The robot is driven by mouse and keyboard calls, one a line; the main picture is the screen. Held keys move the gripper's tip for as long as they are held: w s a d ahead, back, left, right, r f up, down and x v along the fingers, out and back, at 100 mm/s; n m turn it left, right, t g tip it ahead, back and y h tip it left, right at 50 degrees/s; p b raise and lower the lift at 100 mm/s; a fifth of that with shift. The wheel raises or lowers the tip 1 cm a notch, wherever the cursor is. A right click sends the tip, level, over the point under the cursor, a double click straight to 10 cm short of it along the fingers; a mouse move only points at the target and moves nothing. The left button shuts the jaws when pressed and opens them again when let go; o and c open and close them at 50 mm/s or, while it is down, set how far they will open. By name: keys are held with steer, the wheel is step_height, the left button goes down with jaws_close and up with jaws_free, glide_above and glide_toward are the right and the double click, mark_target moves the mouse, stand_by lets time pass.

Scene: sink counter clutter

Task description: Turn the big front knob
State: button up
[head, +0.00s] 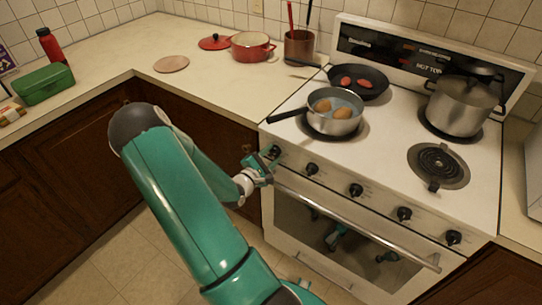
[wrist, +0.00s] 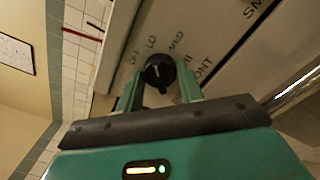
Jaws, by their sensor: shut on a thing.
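The black knob (head: 274,151) at the far left of the stove's front panel has my gripper (head: 266,160) on it. In the wrist view, this knob (wrist: 158,69) sits between the two green fingers of my gripper (wrist: 159,84), which are shut on it. In the head view, my gripper partly covers the knob.
More black knobs, such as one nearby (head: 311,168), line the panel to the right. The oven handle (head: 352,224) runs below. On the stove stand a pan with round food (head: 342,125), a dark skillet (head: 372,91) and a lidded pot (head: 461,110). The front-right burner (head: 439,164) is bare.

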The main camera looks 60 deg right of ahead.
steer(key=shift+a, duration=0.1)
stand_by(0.4)
steer(key=o, duration=1)
